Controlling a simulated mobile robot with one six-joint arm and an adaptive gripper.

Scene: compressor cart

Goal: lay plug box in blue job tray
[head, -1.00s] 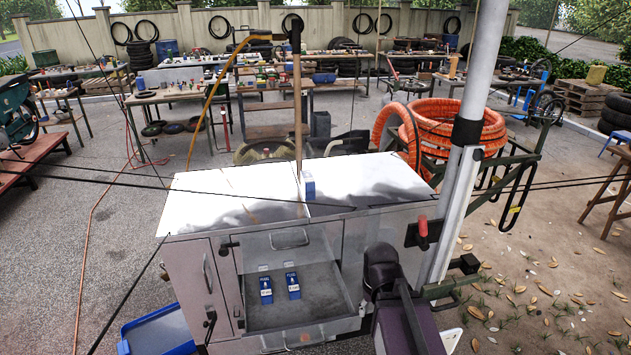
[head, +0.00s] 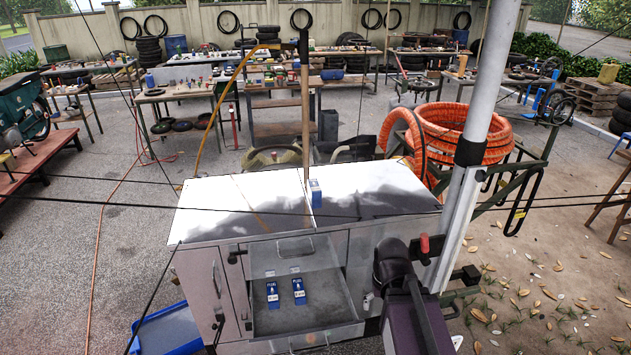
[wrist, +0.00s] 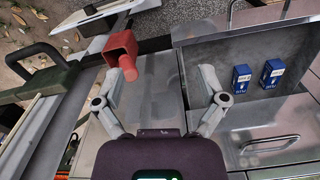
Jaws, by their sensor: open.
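Two small blue-and-white boxes stand in the open drawer (head: 335,308) of the metal cart, a left box (head: 272,294) and a right box (head: 299,291). A third blue-and-white box (head: 315,193) stands on the cart top. The blue job tray (head: 168,333) is low at the cart's left, partly cut off. My gripper (wrist: 165,84) is open and empty, left of the drawer boxes in the wrist view.
The cart top (head: 245,205) is mostly clear, with an upright wooden handle (head: 305,120) behind it. An orange hose coil (head: 462,132) is behind the cart. Thin dark cables cross the head view.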

